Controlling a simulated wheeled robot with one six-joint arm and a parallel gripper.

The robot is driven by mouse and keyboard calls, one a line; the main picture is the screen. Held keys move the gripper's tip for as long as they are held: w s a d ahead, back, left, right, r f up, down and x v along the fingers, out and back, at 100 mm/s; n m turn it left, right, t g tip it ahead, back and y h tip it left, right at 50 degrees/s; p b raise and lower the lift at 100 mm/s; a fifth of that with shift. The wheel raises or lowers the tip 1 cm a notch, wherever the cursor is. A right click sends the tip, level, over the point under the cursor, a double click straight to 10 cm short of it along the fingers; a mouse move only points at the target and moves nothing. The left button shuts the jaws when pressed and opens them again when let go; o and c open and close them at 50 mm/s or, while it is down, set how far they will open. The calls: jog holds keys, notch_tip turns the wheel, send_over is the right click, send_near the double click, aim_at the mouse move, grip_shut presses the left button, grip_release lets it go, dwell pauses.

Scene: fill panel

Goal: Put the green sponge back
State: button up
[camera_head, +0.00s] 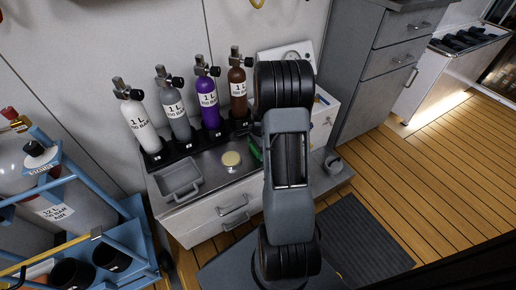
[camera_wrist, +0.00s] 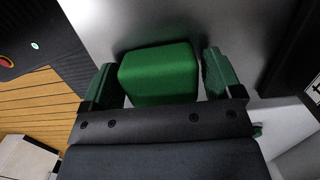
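The green sponge (camera_wrist: 158,72) is a block lying on a pale metal surface in the wrist view. My gripper (camera_wrist: 160,82) is open, with one green-padded finger on each side of the sponge. A narrow gap shows at the right finger; whether the left finger touches the sponge I cannot tell. In the head view a bit of green (camera_head: 256,148), likely the sponge, shows on the cabinet top beside my arm. My arm hides the rest of it and my gripper there.
A shallow grey tray (camera_head: 180,181) and a round yellowish-topped container (camera_head: 231,162) stand on the metal cabinet (camera_head: 208,197). Several 1 L bottles stand in a black rack behind, including a purple one (camera_head: 207,101).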

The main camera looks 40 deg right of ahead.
jog(key=shift+o, duration=0.7)
notch_tip(320, 180, up, 12)
jog(key=d+p, duration=0.1)
jog(key=p, duration=0.4)
jog(key=shift+d+r, duration=0.15)
jog(key=shift+d, duration=0.05)
jog(key=shift+s, duration=0.1)
